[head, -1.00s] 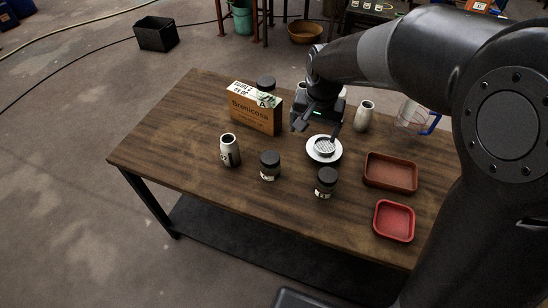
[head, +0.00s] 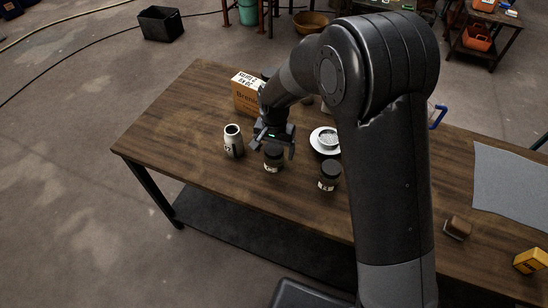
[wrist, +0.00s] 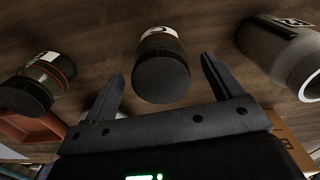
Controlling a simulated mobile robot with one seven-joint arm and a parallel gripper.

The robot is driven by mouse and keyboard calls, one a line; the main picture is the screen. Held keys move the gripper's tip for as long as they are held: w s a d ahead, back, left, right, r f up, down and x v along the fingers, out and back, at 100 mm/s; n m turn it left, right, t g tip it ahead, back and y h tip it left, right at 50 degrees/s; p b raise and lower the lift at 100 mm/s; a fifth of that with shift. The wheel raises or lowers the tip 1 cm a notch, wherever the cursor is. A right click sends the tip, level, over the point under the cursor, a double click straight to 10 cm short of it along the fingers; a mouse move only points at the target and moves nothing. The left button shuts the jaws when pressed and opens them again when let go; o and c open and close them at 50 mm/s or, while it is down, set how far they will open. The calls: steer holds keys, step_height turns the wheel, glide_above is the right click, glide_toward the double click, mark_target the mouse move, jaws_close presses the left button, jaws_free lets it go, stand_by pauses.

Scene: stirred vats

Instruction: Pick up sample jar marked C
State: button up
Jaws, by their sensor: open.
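A dark jar with a black lid (head: 273,158) stands on the table beneath my gripper (head: 274,146). In the wrist view the jar's black lid (wrist: 161,78) lies between the two fingers of my open gripper (wrist: 162,72). I cannot tell whether the fingers touch the jar. A similar black-lidded jar (head: 329,175) stands to its right; it also shows at the left of the wrist view (wrist: 28,92).
A pale metal canister (head: 233,141) stands close left of the jar and shows at the right in the wrist view (wrist: 285,50). A cardboard box (head: 246,95) is behind. A white dish (head: 323,141) lies to the right. The table's front left is clear.

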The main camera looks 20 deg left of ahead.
step_height(320, 180, down, 5)
steer(key=shift+w+f, duration=0.1)
steer(key=shift+w, duration=0.05)
steer(key=shift+c, duration=0.4)
steer(key=c, duration=1)
